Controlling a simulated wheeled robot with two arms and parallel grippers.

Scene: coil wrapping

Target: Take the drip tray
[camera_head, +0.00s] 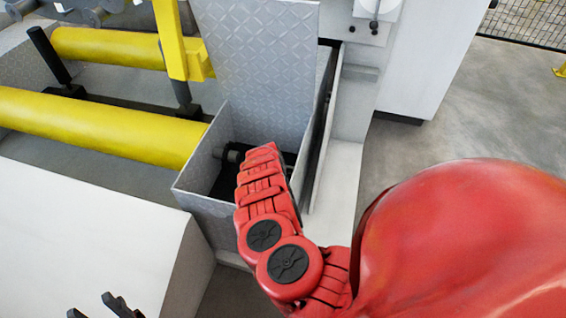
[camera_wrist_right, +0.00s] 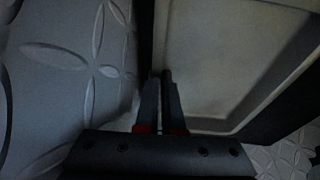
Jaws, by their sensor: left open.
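The drip tray (camera_wrist_right: 215,65) shows in the right wrist view as a pale, shallow pan with a raised rim, filling the right half. My right gripper (camera_wrist_right: 160,80) has its two dark fingers close together at the pan's left rim, which runs between them; they look shut on it. In the head view my red right arm reaches down into an open grey metal box (camera_head: 203,198), and the right gripper and the tray are hidden there. My left gripper (camera_head: 98,308) is open and empty at the bottom left edge, apart from everything.
A tall diamond-plate panel (camera_head: 262,60) stands at the back of the box. Yellow rollers (camera_head: 100,122) and a yellow post (camera_head: 171,40) lie left. A white machine housing (camera_head: 420,60) stands right. Grey floor (camera_head: 500,110) is free at the right.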

